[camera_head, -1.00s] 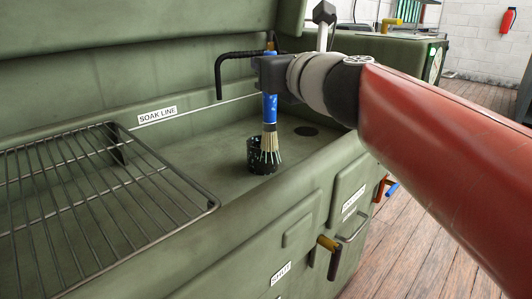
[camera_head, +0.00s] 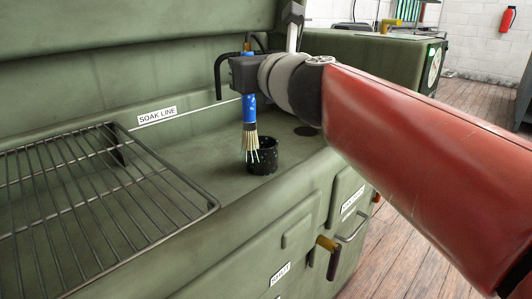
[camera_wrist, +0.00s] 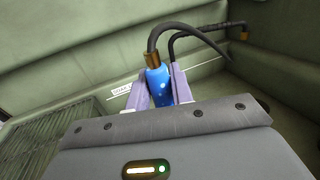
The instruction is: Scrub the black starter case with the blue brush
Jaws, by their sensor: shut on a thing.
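The black starter case (camera_head: 265,159) is a short dark cylinder with pale specks, standing on the floor of the green wash basin. The blue brush (camera_head: 249,108) hangs upright with its pale bristles down, at the left side of the case. The bristle tips overlap the case's left wall in the picture; whether they touch it I cannot tell. My gripper (camera_head: 246,88) is shut on the brush's blue handle above the basin. In the wrist view the blue handle (camera_wrist: 158,85) sits between my two pale fingers, with a brass collar and black hose at its end. The case is not visible there.
A wire rack (camera_head: 95,205) covers the left part of the basin. A drain hole (camera_head: 306,131) lies right of the case. A label reading SOAK LINE (camera_head: 157,115) is on the back wall.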

